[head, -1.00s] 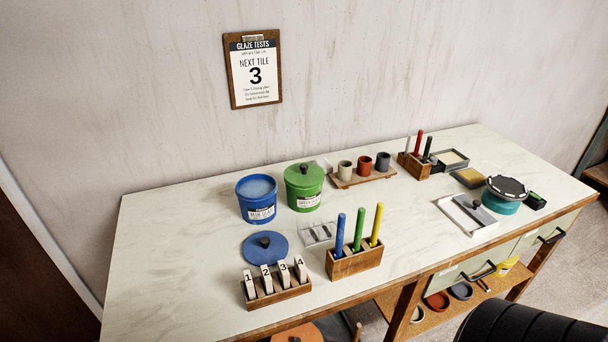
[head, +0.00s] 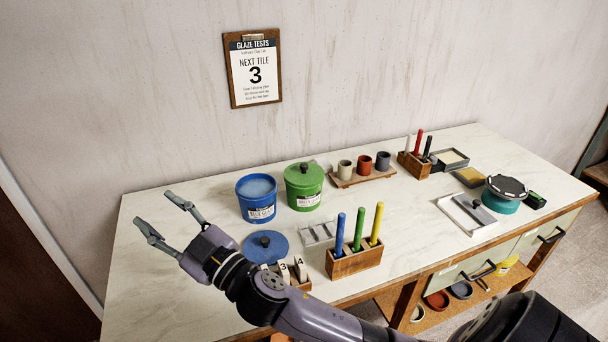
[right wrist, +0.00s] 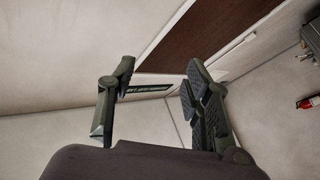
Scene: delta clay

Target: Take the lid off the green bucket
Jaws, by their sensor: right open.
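The green bucket (head: 305,197) stands upright at the back of the table, with its green lid (head: 304,171) on top. The lid has a dark round knob (head: 304,168). My right gripper (head: 160,212) is open and empty over the left end of the table, left of the blue bucket and well apart from the green one. In the right wrist view its two fingers (right wrist: 160,80) are spread with nothing between them, and no bucket shows there. My left gripper is not in view.
The open blue bucket (head: 257,203) stands just left of the green one. Its blue lid (head: 265,247) lies in front. A wooden block with colored handles (head: 355,262) stands front right. Small cups (head: 365,163) stand on a board to the right. The table's left end (head: 135,285) is bare.

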